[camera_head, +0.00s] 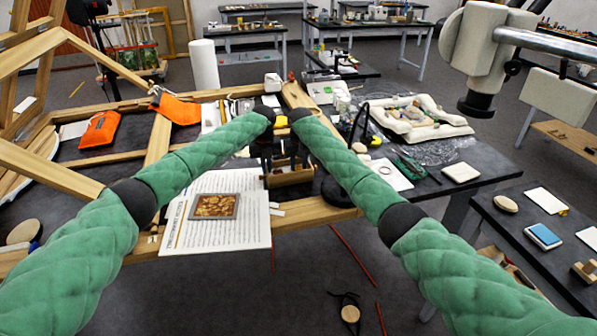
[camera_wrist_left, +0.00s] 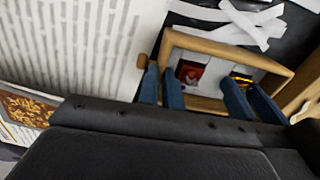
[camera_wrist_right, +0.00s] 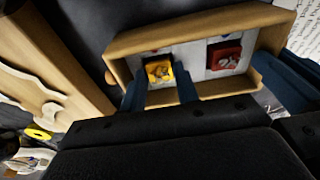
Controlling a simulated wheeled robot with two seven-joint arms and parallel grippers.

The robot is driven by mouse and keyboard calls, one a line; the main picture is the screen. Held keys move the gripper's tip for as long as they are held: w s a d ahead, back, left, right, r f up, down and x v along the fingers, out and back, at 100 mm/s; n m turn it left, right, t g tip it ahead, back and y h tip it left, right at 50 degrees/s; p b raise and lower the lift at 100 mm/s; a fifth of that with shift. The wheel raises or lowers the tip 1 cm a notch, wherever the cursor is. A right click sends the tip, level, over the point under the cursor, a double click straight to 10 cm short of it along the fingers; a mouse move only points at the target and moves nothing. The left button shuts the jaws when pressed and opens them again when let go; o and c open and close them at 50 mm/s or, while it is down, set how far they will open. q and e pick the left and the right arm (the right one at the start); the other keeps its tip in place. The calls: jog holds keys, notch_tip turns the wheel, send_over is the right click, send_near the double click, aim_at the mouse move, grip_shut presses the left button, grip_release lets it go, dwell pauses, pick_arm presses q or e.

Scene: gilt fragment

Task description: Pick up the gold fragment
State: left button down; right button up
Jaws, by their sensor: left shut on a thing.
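The gold fragment (camera_wrist_right: 158,71) lies in a compartment of a small wooden box (camera_wrist_right: 210,22); it also shows in the left wrist view (camera_wrist_left: 241,79). The box stands near the table's front edge in the head view (camera_head: 291,180). My right gripper (camera_wrist_right: 160,84) is open above the box, with one finger on each side of the gold fragment. My left gripper (camera_wrist_left: 160,84) is shut on the end wall of the box. In the head view both grippers are small and dark, and the fragment is hidden.
A red fragment (camera_wrist_right: 223,57) lies in the neighbouring compartment. A printed sheet with a brown-gold panel (camera_head: 215,206) lies left of the box. White paper strips (camera_wrist_left: 245,22) lie behind it. A wooden beam (camera_wrist_right: 50,60) runs close beside the box.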

aim_at(299, 166)
jog(key=c, duration=0.3)
notch_tip(299, 166, up, 10)
dwell(0.5)
pick_arm(q)
jog(key=c, duration=1.5)
grip_release()
jog(key=shift+r, duration=0.1)
